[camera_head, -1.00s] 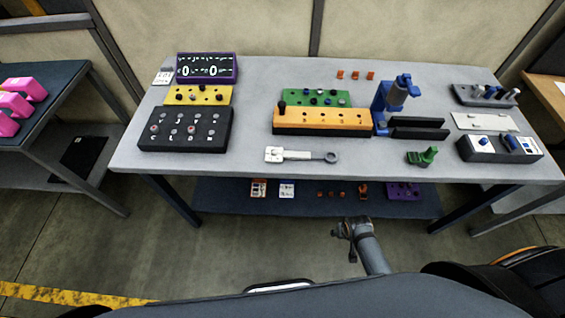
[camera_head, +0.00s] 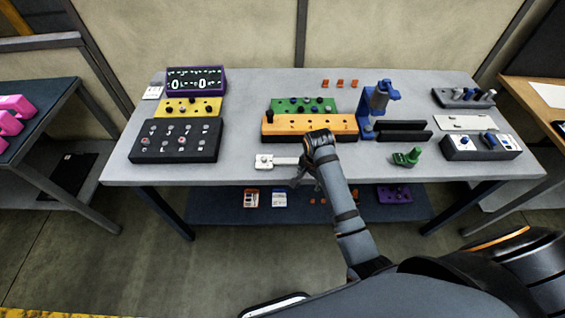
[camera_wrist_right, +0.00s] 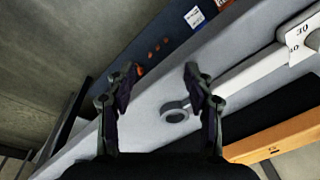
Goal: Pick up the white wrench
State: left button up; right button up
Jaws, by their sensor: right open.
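The white wrench (camera_head: 264,162) lies flat near the front edge of the grey table. My right gripper (camera_head: 305,176) is above the wrench's right end and hides its grey ring end in the head view. In the right wrist view the wrench's shaft (camera_wrist_right: 243,78) runs up to the right, and its ring end shows near the right finger. My right gripper is open in that view (camera_wrist_right: 161,74), with bare tabletop between its fingers and nothing held. Whether a finger touches the wrench I cannot tell. My left gripper is not in view.
An orange block with holes (camera_head: 290,126) stands just behind the wrench. A green piece (camera_head: 406,157) lies to the right, near black rails (camera_head: 402,136). A black button box (camera_head: 176,141) stands to the left. A lower shelf (camera_head: 225,207) holds small parts.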

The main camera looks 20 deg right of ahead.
jog(key=w+a+r+m+g, duration=0.2)
jog(key=w+a+r+m, duration=0.4)
jog(key=w+r+m, duration=0.35)
jog(key=p, duration=0.1)
send_over(284, 160)
jog(key=f, duration=0.4)
jog(key=shift+s+a+f, duration=0.1)
jog(key=shift+s+a, duration=0.05)
jog(key=shift+s, duration=0.05)
jog(key=f, duration=0.2)
jog(key=f+p, duration=0.1)
jog(key=f, duration=0.2)
jog(key=shift+w+f, duration=0.2)
jog(key=shift+f, duration=0.1)
grip_shut()
jog(key=shift+r, duration=0.1)
